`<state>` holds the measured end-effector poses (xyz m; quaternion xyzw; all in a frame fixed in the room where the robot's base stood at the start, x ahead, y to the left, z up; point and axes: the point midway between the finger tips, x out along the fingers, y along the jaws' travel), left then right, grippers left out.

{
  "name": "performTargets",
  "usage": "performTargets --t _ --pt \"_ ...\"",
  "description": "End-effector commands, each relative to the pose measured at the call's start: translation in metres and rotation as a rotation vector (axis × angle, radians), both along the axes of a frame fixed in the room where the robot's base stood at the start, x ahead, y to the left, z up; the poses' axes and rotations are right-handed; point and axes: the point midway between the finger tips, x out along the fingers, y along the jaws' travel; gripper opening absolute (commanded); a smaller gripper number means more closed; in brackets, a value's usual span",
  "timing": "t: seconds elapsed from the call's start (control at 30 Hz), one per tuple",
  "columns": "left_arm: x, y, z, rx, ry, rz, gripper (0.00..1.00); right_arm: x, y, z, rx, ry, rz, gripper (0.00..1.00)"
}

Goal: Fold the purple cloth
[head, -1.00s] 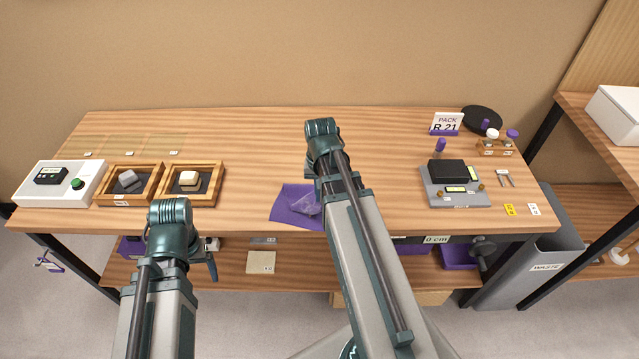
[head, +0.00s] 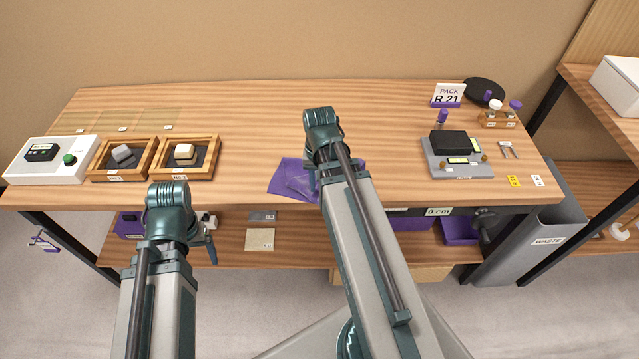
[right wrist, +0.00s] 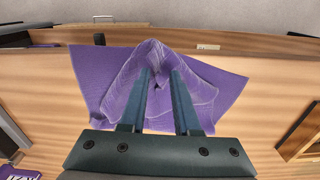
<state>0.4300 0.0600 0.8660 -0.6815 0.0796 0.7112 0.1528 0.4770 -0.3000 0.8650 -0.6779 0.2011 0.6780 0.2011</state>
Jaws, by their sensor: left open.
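The purple cloth (head: 287,181) lies near the table's front edge, left of my right forearm, which hides part of it in the head view. In the right wrist view, the cloth (right wrist: 101,80) is spread with raised creases and a bunched peak in its middle. My right gripper (right wrist: 160,74) is over the cloth, its two fingers apart with creased cloth visible between and beneath them. Whether the fingertips touch the cloth is unclear. My left gripper (head: 209,236) is open and empty, in front of the table's left part, away from the cloth.
Two wooden trays (head: 155,159) with stones and a white control box (head: 24,170) stand at the left. The table's middle (head: 250,125) is clear behind the cloth.

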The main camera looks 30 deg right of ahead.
Motion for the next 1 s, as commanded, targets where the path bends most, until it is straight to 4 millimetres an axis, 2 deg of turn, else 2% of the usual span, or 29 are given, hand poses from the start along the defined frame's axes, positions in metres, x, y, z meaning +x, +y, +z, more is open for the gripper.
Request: performTargets --t 0.07,0.57,0.83,1.0 --pt "0.000 0.000 0.000 0.000 0.000 0.000 0.86 0.000 0.000 0.000 0.000 0.000 0.000 0.41" --pt "0.000 0.000 0.000 0.000 0.000 0.000 0.86 0.000 0.000 0.000 0.000 0.000 0.000 1.00" --pt "0.000 0.000 0.002 0.000 0.000 0.000 0.86 0.000 0.000 0.002 0.000 0.000 0.000 1.00" --pt "0.000 0.000 0.018 0.000 0.000 0.000 0.86 0.000 0.000 0.017 0.000 0.000 0.000 1.00"
